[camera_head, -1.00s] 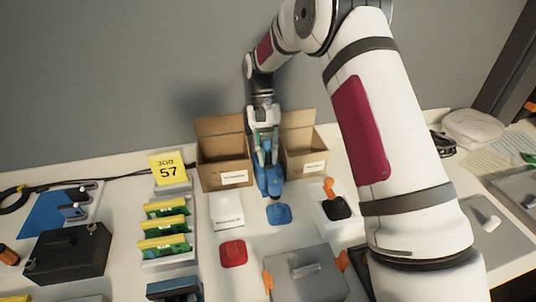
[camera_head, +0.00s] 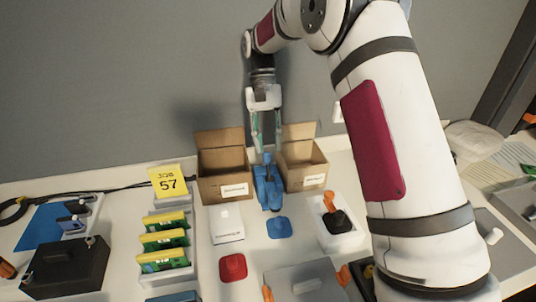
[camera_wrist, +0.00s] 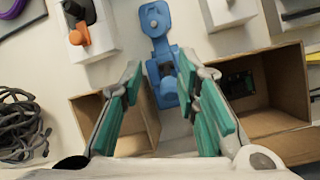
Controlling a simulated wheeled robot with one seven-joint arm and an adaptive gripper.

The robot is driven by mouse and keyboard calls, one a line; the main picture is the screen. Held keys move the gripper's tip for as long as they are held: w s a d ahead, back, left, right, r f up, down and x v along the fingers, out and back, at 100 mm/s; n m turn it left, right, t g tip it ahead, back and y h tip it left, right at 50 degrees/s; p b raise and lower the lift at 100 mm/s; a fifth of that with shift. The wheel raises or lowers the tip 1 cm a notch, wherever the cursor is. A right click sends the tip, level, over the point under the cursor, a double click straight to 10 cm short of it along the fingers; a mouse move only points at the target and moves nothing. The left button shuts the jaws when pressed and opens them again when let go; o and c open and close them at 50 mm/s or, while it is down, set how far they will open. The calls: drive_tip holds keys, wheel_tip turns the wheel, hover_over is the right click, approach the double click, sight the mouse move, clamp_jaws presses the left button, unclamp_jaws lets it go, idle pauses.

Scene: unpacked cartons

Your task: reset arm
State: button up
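My gripper (camera_head: 266,148) hangs fingers-down above a blue fixture (camera_head: 268,190) between two open cartons. In the wrist view, its teal-padded fingers (camera_wrist: 158,78) are spread apart with nothing held between them. The blue fixture (camera_wrist: 165,85) shows beyond the gap, apart from the fingertips as far as I can tell. My arm comes in from the right and hides part of the bench.
The left carton (camera_head: 210,160) and right carton (camera_head: 318,172) flank the fixture closely. A small green board (camera_wrist: 237,83) lies in one carton. A yellow "57" sign (camera_head: 167,181), green-yellow packs (camera_head: 162,241), a red pad (camera_head: 233,267) and a grey lidded box (camera_head: 305,283) stand nearby.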

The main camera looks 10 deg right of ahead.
drive_tip(key=shift+r, duration=0.6)
drive_tip(key=s+d+r+n+t+p, duration=0.25)
drive_tip(key=s+r+t+p, duration=0.2)
drive_tip(key=s+r, duration=1.3)
drive_tip(key=s+d+t+p, duration=0.1)
drive_tip(key=s+t+p, duration=0.1)
drive_tip(key=s, duration=0.7)
drive_tip(key=s+d+r+n+t+p, duration=0.1)
drive_tip(key=s+t, duration=0.2)
drive_tip(key=s, duration=0.6)
drive_tip(key=shift+s+d+p, duration=0.3)
drive_tip(key=shift+d+p, duration=0.05)
drive_tip(key=shift+p, duration=0.05)
